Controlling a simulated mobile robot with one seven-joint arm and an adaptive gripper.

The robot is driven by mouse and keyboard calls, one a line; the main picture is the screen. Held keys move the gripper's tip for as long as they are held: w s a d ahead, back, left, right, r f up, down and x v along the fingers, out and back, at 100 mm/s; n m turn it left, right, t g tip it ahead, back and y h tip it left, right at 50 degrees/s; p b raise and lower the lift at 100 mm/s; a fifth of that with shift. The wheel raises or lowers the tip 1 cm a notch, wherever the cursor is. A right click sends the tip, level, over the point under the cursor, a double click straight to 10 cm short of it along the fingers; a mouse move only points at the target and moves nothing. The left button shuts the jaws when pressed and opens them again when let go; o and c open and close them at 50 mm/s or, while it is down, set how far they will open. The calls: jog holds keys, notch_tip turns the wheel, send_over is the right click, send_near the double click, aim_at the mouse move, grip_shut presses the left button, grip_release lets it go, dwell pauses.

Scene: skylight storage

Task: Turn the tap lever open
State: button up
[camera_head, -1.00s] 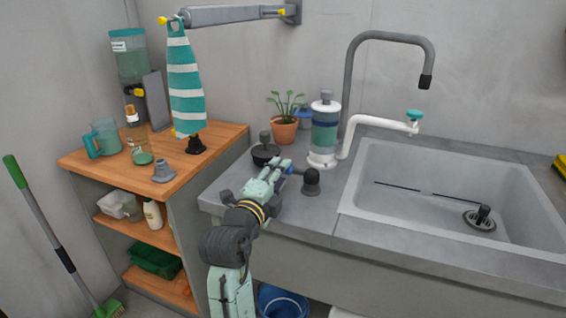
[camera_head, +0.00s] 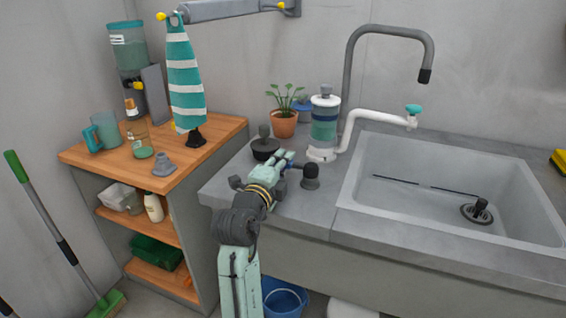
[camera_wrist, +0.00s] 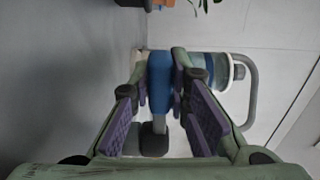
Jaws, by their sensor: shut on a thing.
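A dark, round-topped fitting (camera_head: 310,177) stands on the grey counter left of the sink. A short blue lever (camera_head: 291,164) sticks out from its left side. My gripper (camera_head: 287,161) is at this lever, seen from behind. In the wrist view the blue lever (camera_wrist: 160,82) lies between the two purple-padded fingers of my gripper (camera_wrist: 161,92), which are shut on it. A thin grey stem and dark blocks show below the lever. The fingers hide part of the lever in the head view.
A white and teal bottle (camera_head: 324,125), a potted plant (camera_head: 284,122) and a black-lidded pot (camera_head: 265,148) stand close behind my gripper. The sink (camera_head: 450,190) is at right. A wooden shelf (camera_head: 205,150) with jugs stands at left.

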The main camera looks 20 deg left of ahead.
grip_shut()
